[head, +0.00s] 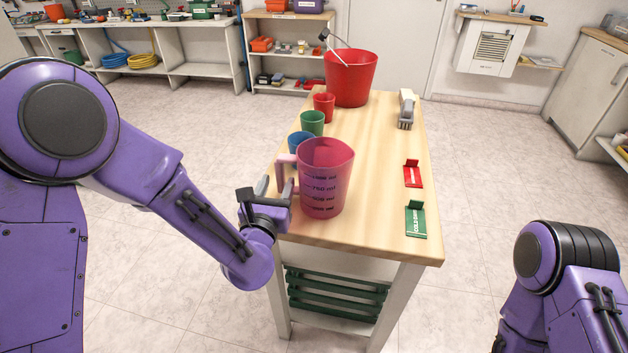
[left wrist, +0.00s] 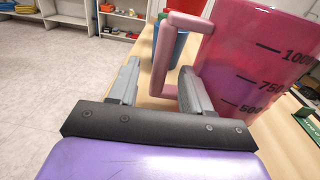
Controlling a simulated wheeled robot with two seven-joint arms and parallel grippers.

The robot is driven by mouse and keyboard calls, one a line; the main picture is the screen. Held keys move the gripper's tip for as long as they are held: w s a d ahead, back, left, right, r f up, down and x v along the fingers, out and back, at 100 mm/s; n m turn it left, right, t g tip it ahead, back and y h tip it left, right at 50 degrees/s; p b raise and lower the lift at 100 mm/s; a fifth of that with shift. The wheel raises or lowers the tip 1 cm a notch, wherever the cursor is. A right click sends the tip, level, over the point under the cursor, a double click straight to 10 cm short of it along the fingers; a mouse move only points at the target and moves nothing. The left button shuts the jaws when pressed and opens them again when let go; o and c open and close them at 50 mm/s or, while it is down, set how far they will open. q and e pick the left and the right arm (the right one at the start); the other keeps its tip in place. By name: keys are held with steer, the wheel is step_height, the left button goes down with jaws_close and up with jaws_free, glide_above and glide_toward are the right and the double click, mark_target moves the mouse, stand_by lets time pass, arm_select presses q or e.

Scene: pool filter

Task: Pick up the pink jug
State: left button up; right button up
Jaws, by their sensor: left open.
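The pink jug (head: 325,178) is see-through with dark volume marks and stands upright at the near left of the wooden table. Its pink handle points left, toward my left gripper (head: 273,188). The left gripper is open beside the handle. In the left wrist view the jug (left wrist: 262,55) fills the upper right, and its handle (left wrist: 165,55) shows beyond and between the two grey fingers (left wrist: 158,88). I cannot tell whether a finger touches it. My right arm shows at the lower right, but its gripper is out of view.
Blue (head: 299,142), green (head: 312,122) and red (head: 324,106) cups line the table's left edge behind the jug. A red bucket (head: 351,76) stands at the far end. A brush-like tool (head: 406,109), a red sign (head: 413,174) and a green sign (head: 416,219) sit on the right.

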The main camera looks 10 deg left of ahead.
arm_select(q)
steer(key=shift+w+f, duration=0.1)
steer(key=shift+w, duration=0.9)
jaws_close()
